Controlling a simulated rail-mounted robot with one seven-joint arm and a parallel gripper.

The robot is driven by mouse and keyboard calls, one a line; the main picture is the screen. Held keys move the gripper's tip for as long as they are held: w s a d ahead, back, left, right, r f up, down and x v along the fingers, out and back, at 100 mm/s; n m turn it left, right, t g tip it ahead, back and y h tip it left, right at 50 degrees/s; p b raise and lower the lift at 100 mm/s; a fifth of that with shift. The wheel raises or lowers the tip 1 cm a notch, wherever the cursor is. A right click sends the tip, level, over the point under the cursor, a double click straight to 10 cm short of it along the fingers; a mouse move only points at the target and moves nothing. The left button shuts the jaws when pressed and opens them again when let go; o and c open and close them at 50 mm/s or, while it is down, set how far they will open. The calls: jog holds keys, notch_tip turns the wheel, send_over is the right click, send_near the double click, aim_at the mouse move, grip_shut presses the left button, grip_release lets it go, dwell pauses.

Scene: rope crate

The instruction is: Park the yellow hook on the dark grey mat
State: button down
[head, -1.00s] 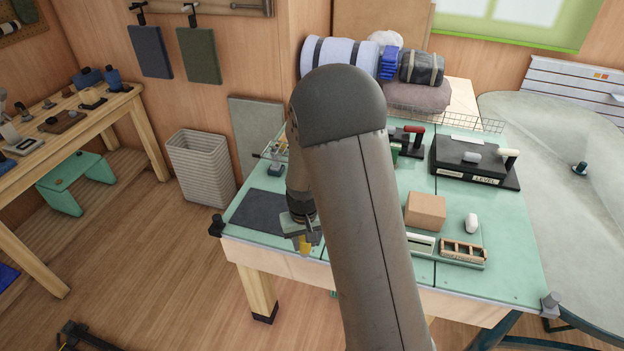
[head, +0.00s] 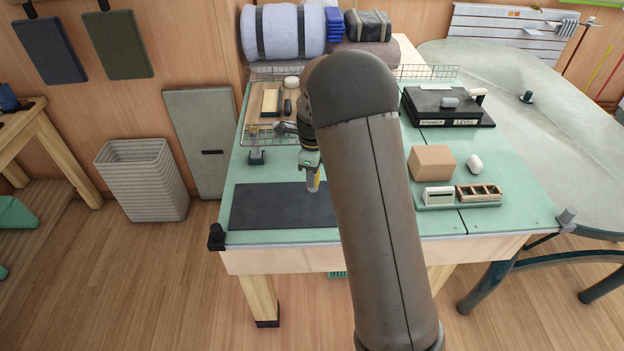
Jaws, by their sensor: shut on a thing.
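The dark grey mat (head: 262,207) lies flat at the front left of the green table top and looks bare. My gripper (head: 312,180) is over the mat's back right part, pointing down. It is shut on the yellow hook (head: 314,184), of which only a small yellow and grey piece shows below the fingers. The hook's shape is too small to make out, and I cannot tell whether its lower end touches the mat. My own arm hides the table to the right of the mat.
A wire crate (head: 262,137) with a board and small items stands behind the mat, a small dark block (head: 257,157) at its front. Right of my arm are a cardboard box (head: 432,162), a white rounded object (head: 475,163) and a small tray (head: 459,197). The mat's left part is clear.

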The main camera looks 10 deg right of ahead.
jog(key=shift+w+m, duration=0.45)
jog(key=shift+m, duration=0.75)
jog(key=shift+a+r, duration=0.1)
jog(key=shift+f+b, duration=1.85)
jog(key=shift+f, duration=1.25)
jog(key=shift+f+b, duration=0.3)
jog(key=shift+f, duration=0.2)
jog(key=c, duration=0.9)
grip_release()
jog(key=shift+c, duration=0.2)
jog(key=shift+r, duration=0.15)
notch_tip(320, 180, up, 17)
jog(key=shift+r+b, duration=0.1)
jog(key=shift+b, duration=0.25)
